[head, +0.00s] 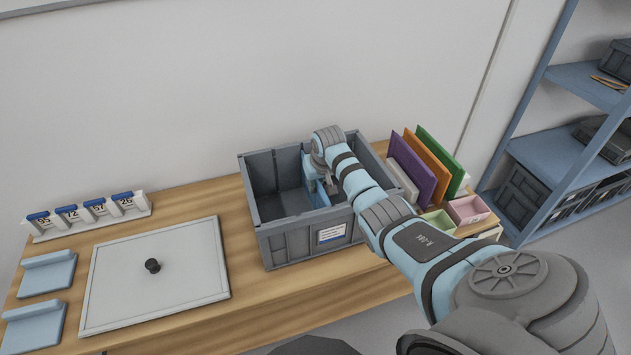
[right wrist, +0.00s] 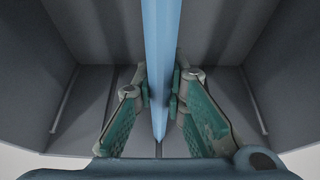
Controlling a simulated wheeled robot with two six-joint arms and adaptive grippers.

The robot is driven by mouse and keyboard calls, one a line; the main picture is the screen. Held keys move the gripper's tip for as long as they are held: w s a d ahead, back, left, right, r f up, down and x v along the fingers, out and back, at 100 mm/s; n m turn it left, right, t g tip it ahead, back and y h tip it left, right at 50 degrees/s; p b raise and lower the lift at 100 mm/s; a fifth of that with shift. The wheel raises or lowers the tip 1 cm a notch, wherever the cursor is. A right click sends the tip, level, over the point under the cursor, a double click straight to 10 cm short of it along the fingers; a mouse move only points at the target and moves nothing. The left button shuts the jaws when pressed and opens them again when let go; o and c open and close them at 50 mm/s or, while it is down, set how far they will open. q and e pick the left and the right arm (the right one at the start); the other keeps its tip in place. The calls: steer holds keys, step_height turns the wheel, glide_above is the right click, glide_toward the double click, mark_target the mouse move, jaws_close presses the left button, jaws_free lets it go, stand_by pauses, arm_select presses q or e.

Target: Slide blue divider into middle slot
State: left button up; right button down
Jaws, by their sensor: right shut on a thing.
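The blue divider (right wrist: 160,50) stands edge-on between the two green-padded fingers of my right gripper (right wrist: 161,90), which is shut on it. In the head view a small part of the divider (head: 320,195) shows inside the grey crate (head: 295,248), and my right arm covers the rest. In the right wrist view the divider's lower end is near the middle groove line on the crate floor. I cannot tell whether it touches or sits in the slot. Grooves also run along the left and right of the crate. My left gripper is not in view.
Right of the crate stand purple (head: 411,168), orange (head: 428,160) and green (head: 441,155) panels, with a green bin (head: 438,222) and a pink bin (head: 468,209). A grey lid (head: 190,270) with a black knob and a row of numbered tags (head: 85,212) lie to the left.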

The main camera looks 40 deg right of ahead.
steer(key=shift+f, duration=0.4)
steer(key=c, duration=1.6)
jaws_free()
steer(key=shift+o, duration=0.2)
steer(key=shift+r, duration=0.15)
steer(key=v, duration=1.2)
steer(key=shift+a, duration=0.1)
steer(key=shift+w, duration=0.1)
